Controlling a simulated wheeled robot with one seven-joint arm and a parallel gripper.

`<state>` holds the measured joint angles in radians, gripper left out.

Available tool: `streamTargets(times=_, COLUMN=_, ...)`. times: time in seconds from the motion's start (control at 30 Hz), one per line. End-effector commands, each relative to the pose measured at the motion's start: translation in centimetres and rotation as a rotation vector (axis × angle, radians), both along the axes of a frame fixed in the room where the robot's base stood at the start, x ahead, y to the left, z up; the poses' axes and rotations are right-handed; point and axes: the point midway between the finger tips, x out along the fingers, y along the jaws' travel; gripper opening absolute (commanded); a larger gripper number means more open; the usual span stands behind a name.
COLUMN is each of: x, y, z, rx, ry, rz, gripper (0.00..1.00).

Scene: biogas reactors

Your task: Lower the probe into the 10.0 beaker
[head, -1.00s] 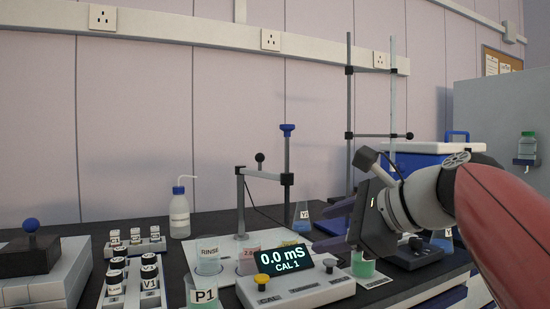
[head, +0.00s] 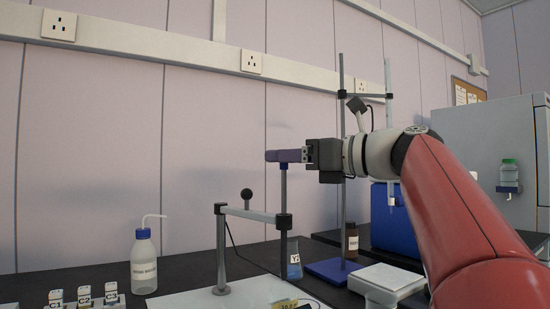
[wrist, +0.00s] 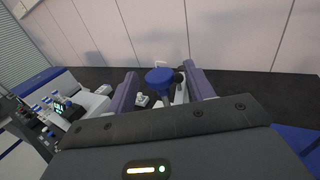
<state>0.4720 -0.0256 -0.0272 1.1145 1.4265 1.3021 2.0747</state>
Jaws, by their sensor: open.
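My gripper (head: 280,155) is open, high over the bench. In the head view its purple fingers are level with the top of an upright grey rod (head: 284,188) and hide the rod's top. In the wrist view a round blue knob (wrist: 158,74) sits between the two spread fingers, with a gap on both sides. The rod rises from the end of a horizontal stand arm (head: 255,215). A yellowish beaker top (head: 285,304) shows at the bottom edge of the head view; its label is too small to read surely.
A flask (head: 294,262), a brown bottle (head: 351,240) and a tall clamp stand (head: 342,220) stand right of the rod. A blue box (head: 389,218) is behind my arm.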

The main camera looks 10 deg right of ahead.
Motion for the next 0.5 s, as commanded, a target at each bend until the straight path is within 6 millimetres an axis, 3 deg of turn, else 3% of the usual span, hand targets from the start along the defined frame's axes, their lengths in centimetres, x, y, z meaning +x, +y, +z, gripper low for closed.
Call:
streamTargets(times=0.2, x=1.8, y=1.7, z=0.0, rx=-0.001, ry=0.000, rz=0.001, gripper=0.53)
streamTargets(times=0.5, x=2.1, y=2.0, z=0.0, rx=-0.002, ry=-0.001, rz=-0.001, gripper=0.53)
